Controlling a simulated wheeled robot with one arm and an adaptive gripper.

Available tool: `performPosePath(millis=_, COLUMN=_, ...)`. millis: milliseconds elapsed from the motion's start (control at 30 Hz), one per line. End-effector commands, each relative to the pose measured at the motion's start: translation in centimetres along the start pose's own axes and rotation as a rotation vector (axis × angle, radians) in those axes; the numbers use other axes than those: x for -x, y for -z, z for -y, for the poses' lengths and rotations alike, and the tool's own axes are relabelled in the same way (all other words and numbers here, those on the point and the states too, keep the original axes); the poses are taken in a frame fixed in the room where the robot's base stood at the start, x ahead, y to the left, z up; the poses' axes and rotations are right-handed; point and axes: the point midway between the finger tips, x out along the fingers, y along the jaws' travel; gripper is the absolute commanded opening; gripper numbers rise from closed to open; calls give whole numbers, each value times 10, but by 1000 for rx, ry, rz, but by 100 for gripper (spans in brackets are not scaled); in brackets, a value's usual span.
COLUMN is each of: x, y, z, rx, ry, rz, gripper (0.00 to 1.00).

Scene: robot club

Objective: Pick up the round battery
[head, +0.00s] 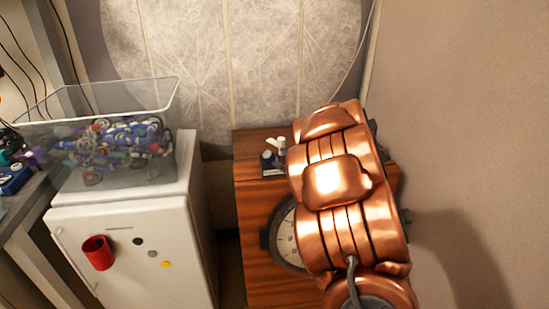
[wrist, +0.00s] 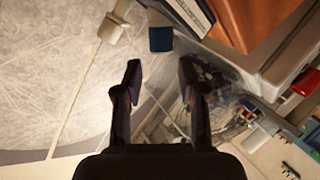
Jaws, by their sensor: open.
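My gripper (wrist: 160,78) is open and empty in the wrist view, its two dark fingers apart. Beyond the fingertips is a small block with a blue face (wrist: 160,39). To its left is a small whitish, roughly cylindrical object (wrist: 112,30). In the head view a small dark object (head: 269,162) and a white piece (head: 279,144) stand on the wooden cabinet (head: 250,205), left of my copper arm. I cannot tell which of these, if any, is the round battery. My arm hides the gripper and much of the cabinet top in the head view.
A white fridge (head: 130,240) with a red cup (head: 98,252) on its front stands left of the cabinet. A clear bin (head: 165,95) of mixed parts sits on it. A round dial (head: 287,235) shows at the cabinet, partly hidden. A wall is close on the right.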

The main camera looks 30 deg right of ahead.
Motion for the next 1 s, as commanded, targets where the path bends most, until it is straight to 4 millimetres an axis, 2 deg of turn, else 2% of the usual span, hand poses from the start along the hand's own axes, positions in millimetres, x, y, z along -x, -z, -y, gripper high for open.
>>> performPosePath(millis=100, x=-12, y=2, z=2, rx=1, ry=4, rz=-3, gripper=40)
performPosePath(millis=367, x=-27, y=4, z=2, rx=2, ry=4, rz=-2, gripper=40)
performPosePath(millis=700, x=-63, y=3, z=3, rx=1, ry=3, rz=-2, gripper=40)
performPosePath(millis=1000, x=-66, y=3, z=3, rx=2, ry=2, rz=-1, gripper=38)
